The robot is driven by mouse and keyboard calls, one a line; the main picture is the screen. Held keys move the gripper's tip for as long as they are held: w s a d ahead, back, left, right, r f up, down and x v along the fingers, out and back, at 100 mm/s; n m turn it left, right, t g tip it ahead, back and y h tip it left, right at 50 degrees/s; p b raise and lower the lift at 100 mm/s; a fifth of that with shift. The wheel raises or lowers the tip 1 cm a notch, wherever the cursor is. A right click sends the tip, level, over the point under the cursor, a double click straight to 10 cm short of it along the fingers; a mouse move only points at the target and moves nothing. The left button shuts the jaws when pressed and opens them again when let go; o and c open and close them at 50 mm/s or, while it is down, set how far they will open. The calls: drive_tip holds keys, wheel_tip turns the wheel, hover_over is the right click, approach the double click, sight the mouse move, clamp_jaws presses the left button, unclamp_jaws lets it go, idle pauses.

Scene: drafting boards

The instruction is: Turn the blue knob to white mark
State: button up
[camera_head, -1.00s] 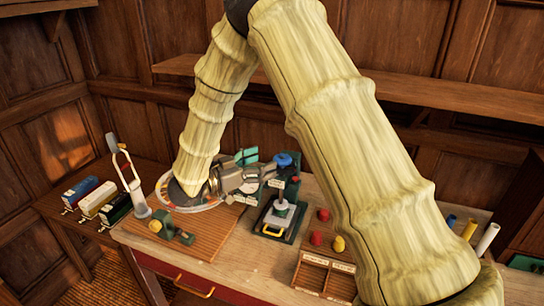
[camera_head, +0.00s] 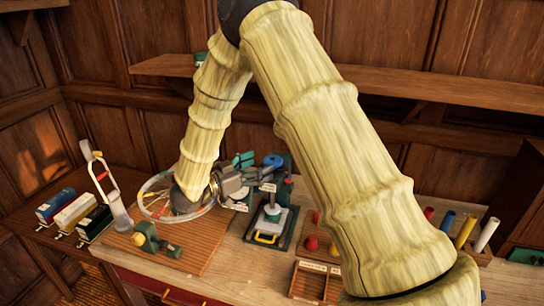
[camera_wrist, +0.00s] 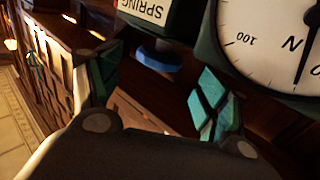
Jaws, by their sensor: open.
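In the wrist view the blue knob (camera_wrist: 158,57) shows below a label reading "SPRING", between and beyond my fingers. My gripper (camera_head: 248,160) is just left of the knob in the head view, its teal fingertips spread. In the wrist view my gripper (camera_wrist: 160,88) is open and empty, apart from the knob. A white dial (camera_wrist: 275,40) with "N" and a black needle fills the upper right. I cannot make out the white mark.
A wooden board (camera_head: 185,235) with a small green device lies left of the stand. Red and yellow pieces and a divided wooden tray (camera_head: 315,280) are at its right. Several coloured cylinders stand at far right. A shelf (camera_head: 400,95) runs along the wall behind.

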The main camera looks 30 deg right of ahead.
sight(273, 159)
drive_tip(key=d+p, duration=0.1)
drive_tip(key=d, duration=0.3)
drive_tip(key=shift+w+d+r+p, duration=0.1)
drive_tip(key=shift+d+r+p, duration=0.1)
drive_tip(key=shift+d+p, duration=0.2)
drive_tip(key=shift+d+f, duration=0.15)
drive_tip(key=shift+d, duration=0.4)
drive_tip(key=shift+c, duration=0.2)
drive_tip(key=c, duration=1)
